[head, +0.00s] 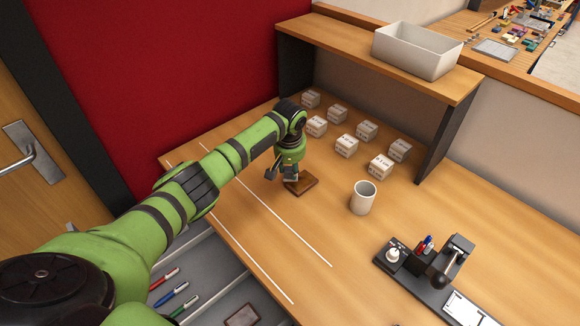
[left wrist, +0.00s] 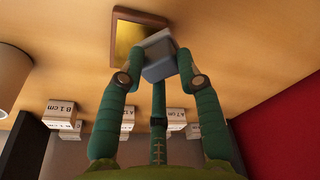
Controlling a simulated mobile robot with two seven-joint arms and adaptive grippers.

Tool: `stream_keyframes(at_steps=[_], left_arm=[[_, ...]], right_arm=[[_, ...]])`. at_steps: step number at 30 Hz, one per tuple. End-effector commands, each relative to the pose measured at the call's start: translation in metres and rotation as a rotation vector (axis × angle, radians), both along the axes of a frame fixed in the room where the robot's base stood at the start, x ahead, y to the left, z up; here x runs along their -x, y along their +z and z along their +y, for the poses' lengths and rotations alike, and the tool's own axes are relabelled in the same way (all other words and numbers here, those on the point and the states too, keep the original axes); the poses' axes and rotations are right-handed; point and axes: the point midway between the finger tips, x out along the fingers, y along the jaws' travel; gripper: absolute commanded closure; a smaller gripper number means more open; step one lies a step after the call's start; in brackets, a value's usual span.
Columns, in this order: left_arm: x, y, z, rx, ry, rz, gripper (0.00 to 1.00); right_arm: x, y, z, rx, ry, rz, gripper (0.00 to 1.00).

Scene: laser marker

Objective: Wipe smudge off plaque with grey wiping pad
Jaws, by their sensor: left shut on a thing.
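I cannot make out a clear smudge. My right gripper is out of view.
A white mug (head: 363,198) stands right of the plaque. Several labelled white boxes (head: 347,146) stand behind, under a shelf (head: 345,51) with a white bin (head: 415,51). A black marking device (head: 440,270) is at front right. Pens (head: 171,295) lie in an open drawer below.

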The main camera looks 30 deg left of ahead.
Motion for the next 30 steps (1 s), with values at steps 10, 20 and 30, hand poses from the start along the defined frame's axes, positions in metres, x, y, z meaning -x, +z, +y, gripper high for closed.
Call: stream_keyframes(at_steps=[10, 20, 30], left_arm=[[0.0, -0.003, 0.0, 0.0, 0.0, 0.001, 0.91], [0.0, -0.01, 0.0, 0.0, 0.0, 0.001, 0.91], [0.0, -0.017, 0.0, 0.0, -0.001, 0.0, 0.92]], right_arm=[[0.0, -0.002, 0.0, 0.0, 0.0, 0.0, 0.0], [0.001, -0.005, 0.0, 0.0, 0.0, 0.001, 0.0], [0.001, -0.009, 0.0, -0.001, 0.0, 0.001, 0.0]])
